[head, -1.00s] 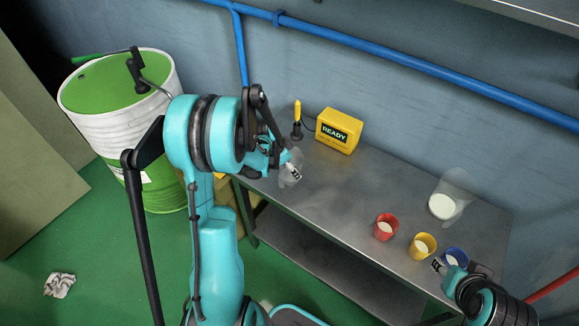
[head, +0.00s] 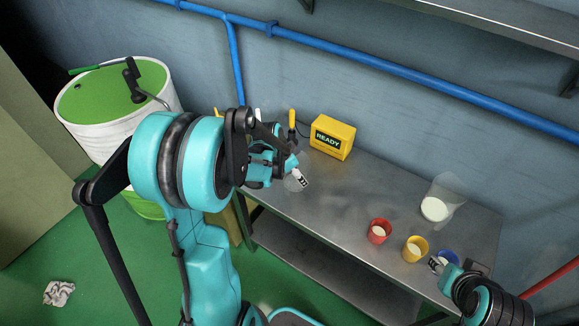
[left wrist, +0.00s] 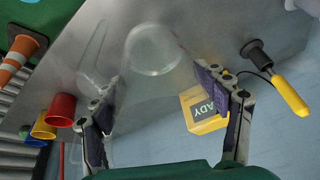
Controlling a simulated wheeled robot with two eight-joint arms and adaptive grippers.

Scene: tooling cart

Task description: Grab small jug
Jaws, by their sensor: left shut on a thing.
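A small clear, empty jug (left wrist: 150,75) stands between the fingers of my left gripper (left wrist: 168,112) in the left wrist view. The fingers sit on both sides of its wall and hold it. In the head view my left gripper (head: 292,172) is at the left end of the metal table, and the clear jug (head: 294,184) is mostly hidden behind its fingers. I cannot tell whether the jug touches the tabletop. My right gripper (head: 436,263) is at the table's front right, by the blue cup (head: 449,257); its finger opening is too small to judge.
A larger clear jug with white contents (head: 436,207) stands at the table's right. A red cup (head: 380,231) and a yellow cup (head: 416,248) stand near the front edge. A yellow READY box (head: 332,137) and a yellow-handled tool (head: 292,121) are behind my left gripper.

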